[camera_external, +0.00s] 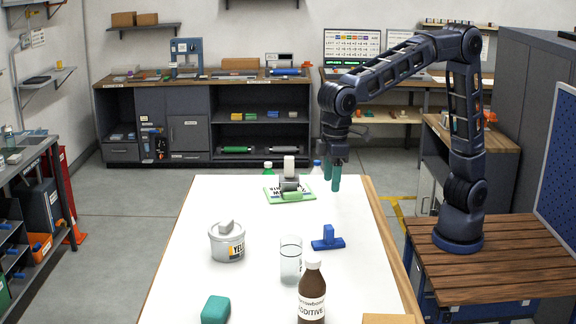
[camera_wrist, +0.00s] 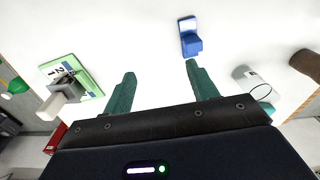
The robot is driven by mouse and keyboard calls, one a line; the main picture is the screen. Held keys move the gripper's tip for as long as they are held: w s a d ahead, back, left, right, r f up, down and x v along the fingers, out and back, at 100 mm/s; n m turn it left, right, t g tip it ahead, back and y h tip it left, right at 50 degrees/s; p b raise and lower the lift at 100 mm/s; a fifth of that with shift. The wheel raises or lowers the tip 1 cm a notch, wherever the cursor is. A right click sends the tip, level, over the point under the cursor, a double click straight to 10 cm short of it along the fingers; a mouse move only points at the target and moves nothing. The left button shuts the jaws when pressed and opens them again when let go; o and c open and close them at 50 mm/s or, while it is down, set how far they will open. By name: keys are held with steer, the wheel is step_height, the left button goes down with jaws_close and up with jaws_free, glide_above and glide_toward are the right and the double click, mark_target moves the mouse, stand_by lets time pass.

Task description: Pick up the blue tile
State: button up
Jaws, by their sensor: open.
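A blue piece (camera_external: 328,241), the only blue thing lying on the white table, is right of the table's middle. It looks like a flat bar with a raised block on it; I cannot tell whether it is one part or two. In the wrist view the blue piece (camera_wrist: 190,40) is beyond the right fingertip, with white table around it. My gripper (camera_external: 332,186) is above the table's far right part, behind the blue piece and apart from it. In the wrist view my gripper (camera_wrist: 160,70) has its teal fingers wide apart with nothing between them.
A green-edged labelled board (camera_external: 274,194) with a grey-white object is left of my gripper. The white table (camera_external: 350,275) is clear right of the blue piece.

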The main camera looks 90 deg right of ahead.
glide_above(329, 227)
steer(key=shift+w+d+f+g, duration=0.15)
steer(key=shift+d+f, duration=0.05)
steer(key=shift+f, duration=0.4)
steer(key=shift+w+d+f+g, duration=0.1)
steer(key=shift+d+f+g, duration=0.05)
steer(key=shift+f, duration=0.45)
steer(key=shift+a+f, duration=0.15)
steer(key=shift+a, duration=0.2)
steer(key=shift+a+f, duration=0.1)
steer(key=shift+f, duration=0.15)
step_height(329, 227, down, 5)
steer(key=shift+f, duration=0.1)
steer(key=shift+s+f, duration=0.15)
steer(key=shift+f, duration=1.15)
steer(key=shift+s+f, duration=0.1)
steer(key=shift+f, duration=1.15)
steer(key=shift+c, duration=0.5)
steer(key=c, duration=1.1)
steer(key=shift+c, duration=0.2)
